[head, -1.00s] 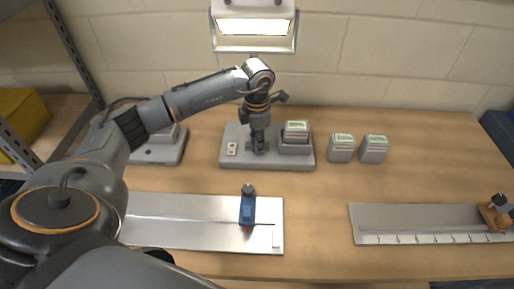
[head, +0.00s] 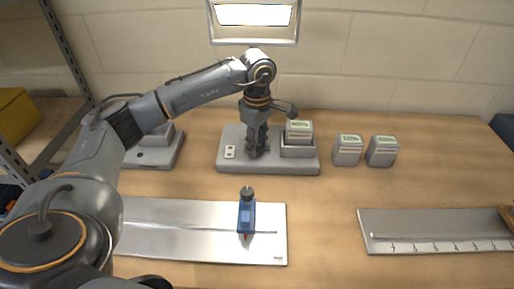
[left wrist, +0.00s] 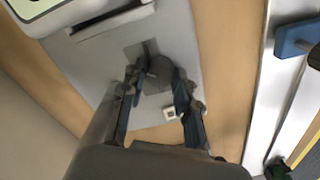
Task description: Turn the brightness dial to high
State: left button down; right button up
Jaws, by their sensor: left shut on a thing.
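The brightness dial (left wrist: 160,75) is a dark grey knob on a light grey base unit (head: 228,165) at the back of the table. In the head view my left gripper (head: 256,152) points straight down over the middle of this unit and mostly hides the dial. In the left wrist view the fingers of my left gripper (left wrist: 158,78) stand on either side of the dial, shut on it. The dial's setting cannot be read. A lit lamp (head: 254,14) hangs above the unit. My right gripper is not in view.
A small white switch plate (head: 230,152) is left of the gripper on the unit. A grey holder (head: 298,149) with a labelled block is close on its right. Two labelled blocks (head: 348,150) stand further right.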

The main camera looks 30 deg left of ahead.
pick_arm(q)
jog(key=m+b, duration=0.1)
jog(key=m, duration=0.2)
jog(key=shift+m, duration=0.4)
jog(key=shift+m+b, duration=0.45)
jog(key=shift+m, duration=0.35)
jog(key=c, duration=1)
grip_release()
notch_tip(320, 180, up, 8)
jog(key=shift+f, duration=0.2)
